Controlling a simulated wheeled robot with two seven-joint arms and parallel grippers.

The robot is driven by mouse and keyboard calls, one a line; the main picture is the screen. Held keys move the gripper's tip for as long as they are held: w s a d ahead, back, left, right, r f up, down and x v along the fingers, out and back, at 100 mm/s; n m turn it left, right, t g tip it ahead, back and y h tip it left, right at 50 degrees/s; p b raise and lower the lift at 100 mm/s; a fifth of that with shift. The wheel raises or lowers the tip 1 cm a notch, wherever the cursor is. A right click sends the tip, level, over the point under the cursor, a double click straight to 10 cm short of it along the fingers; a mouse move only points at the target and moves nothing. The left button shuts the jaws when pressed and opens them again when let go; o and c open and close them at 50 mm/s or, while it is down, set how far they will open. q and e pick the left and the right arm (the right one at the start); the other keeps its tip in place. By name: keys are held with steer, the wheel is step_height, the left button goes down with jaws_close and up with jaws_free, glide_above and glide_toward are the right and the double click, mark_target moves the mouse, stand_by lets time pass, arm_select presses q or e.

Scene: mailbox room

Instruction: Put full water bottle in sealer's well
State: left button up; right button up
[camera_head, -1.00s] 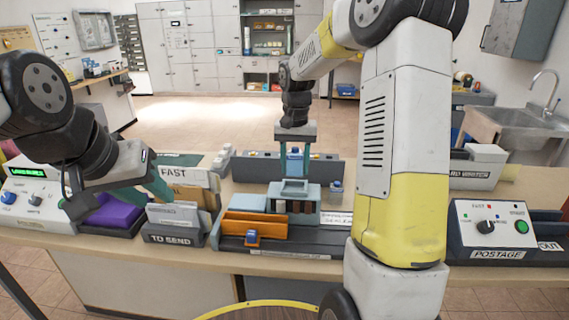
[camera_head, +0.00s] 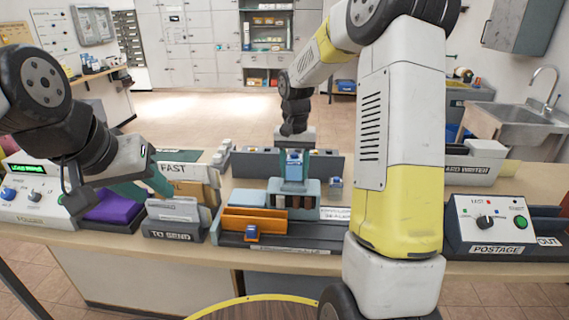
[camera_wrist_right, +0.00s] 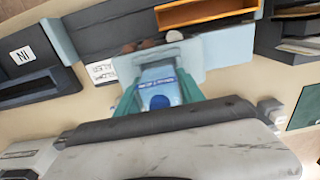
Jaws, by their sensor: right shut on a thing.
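A blue water bottle (camera_head: 294,165) is held upright by my right gripper (camera_head: 294,158), just above or at the back of the pale blue-grey sealer (camera_head: 281,188). In the right wrist view, the bottle (camera_wrist_right: 158,76) shows its blue label between the green fingers of the right gripper (camera_wrist_right: 160,88), close against the sealer's pale plate (camera_wrist_right: 205,52). The bottle's base and the well are hidden, so I cannot tell whether it is inside. My left gripper (camera_head: 155,186) is at the left, above the letter trays; its fingers overlap, hiding whether they are apart.
An orange tray (camera_head: 262,222) with a small blue item is in front of the sealer. The TO SEND tray (camera_head: 172,228) and a purple pad (camera_head: 113,207) are left; the POSTAGE box (camera_head: 490,232) is right.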

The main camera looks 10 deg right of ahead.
mark_target(295, 154)
steer(key=shift+f, duration=0.65)
steer(key=shift+s+f, duration=0.1)
steer(key=shift+f, duration=0.15)
steer(key=shift+s+f, duration=0.15)
steer(key=shift+f, duration=0.2)
steer(key=o, duration=1.5)
steer(key=shift+o, duration=0.2)
steer(key=shift+w+r, duration=0.25)
steer(key=shift+r, duration=3.4)
